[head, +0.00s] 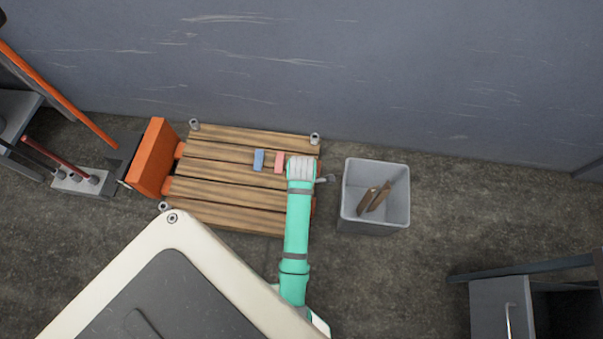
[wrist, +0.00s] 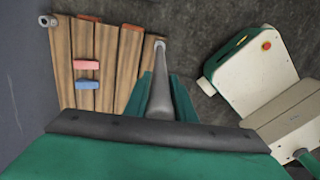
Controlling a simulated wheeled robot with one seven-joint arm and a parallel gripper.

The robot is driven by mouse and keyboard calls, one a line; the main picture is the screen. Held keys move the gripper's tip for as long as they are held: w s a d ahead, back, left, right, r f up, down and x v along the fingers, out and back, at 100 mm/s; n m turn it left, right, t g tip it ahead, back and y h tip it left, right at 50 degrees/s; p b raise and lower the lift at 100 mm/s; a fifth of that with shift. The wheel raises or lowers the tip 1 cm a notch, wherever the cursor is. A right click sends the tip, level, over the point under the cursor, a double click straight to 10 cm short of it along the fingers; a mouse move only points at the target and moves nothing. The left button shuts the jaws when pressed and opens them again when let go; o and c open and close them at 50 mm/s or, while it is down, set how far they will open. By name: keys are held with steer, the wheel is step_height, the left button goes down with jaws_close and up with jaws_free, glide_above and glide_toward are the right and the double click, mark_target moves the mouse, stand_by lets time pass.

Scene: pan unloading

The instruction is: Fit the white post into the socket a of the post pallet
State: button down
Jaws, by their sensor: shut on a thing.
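My gripper (wrist: 161,84) is shut on the post (wrist: 161,94), which looks grey in the wrist view and lies between the green fingers. The post's far end appears beside a corner of the slatted wooden post pallet (wrist: 84,48); I cannot tell whether it touches or is in a socket. In the head view my wrist covers the pallet's right end, and a small grey part of the gripper or post (head: 325,179) shows beside it. Ring-like sockets show at pallet corners, one at the back right (head: 315,138) and one at the back left (head: 194,124). No letters are readable.
A blue block (head: 258,160) and a pink block (head: 279,162) lie on the pallet. A grey bin (head: 347,200) with brown pieces stands to its right. An orange block-shaped unit (head: 152,158) and a rack with upright rods (head: 76,181) stand left. A wall rises behind.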

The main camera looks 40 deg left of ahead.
steer(key=shift+f, duration=2.95)
stand_by(2.1)
steer(key=c, duration=1.4)
jaws_free()
step_height(320, 180, up, 11)
steer(key=shift+f, duration=0.1)
